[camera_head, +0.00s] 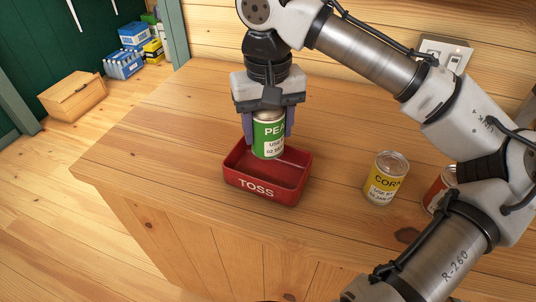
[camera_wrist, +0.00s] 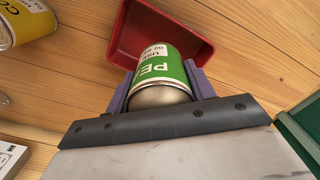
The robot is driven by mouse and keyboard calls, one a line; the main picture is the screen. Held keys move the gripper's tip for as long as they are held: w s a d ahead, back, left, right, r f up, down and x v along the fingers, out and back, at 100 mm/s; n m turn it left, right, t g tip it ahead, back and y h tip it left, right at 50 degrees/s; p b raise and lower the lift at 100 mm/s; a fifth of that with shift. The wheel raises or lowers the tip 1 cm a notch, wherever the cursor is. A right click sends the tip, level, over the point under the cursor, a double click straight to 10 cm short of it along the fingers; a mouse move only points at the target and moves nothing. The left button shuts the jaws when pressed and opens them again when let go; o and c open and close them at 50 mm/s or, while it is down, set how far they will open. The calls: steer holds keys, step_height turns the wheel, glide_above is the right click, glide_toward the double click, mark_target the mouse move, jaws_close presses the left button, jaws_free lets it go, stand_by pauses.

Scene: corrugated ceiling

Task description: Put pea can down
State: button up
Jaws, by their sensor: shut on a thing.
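The green and white pea can (camera_head: 268,135) is upright between the purple fingers of my gripper (camera_head: 268,128), which is shut on it. In the head view the can is over the red tray marked TOSS (camera_head: 262,189), its lower end at the level of the tray's opening. I cannot tell whether it touches the tray floor. In the wrist view the pea can (camera_wrist: 165,70) is between both fingers (camera_wrist: 160,85), with the red tray (camera_wrist: 195,20) beyond it.
A yellow corn can (camera_head: 386,180) stands right of the tray on the wooden counter (camera_head: 170,130). A red can (camera_head: 440,188) is partly hidden behind my arm. A wall socket (camera_head: 445,52) is at the back. The counter left of the tray is clear.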

step_height(320, 180, down, 7)
steer(key=shift+f, duration=0.2)
stand_by(0.4)
steer(key=o, duration=1.2)
steer(key=shift+f, duration=0.15)
step_height(320, 180, up, 12)
steer(key=shift+r, duration=0.2)
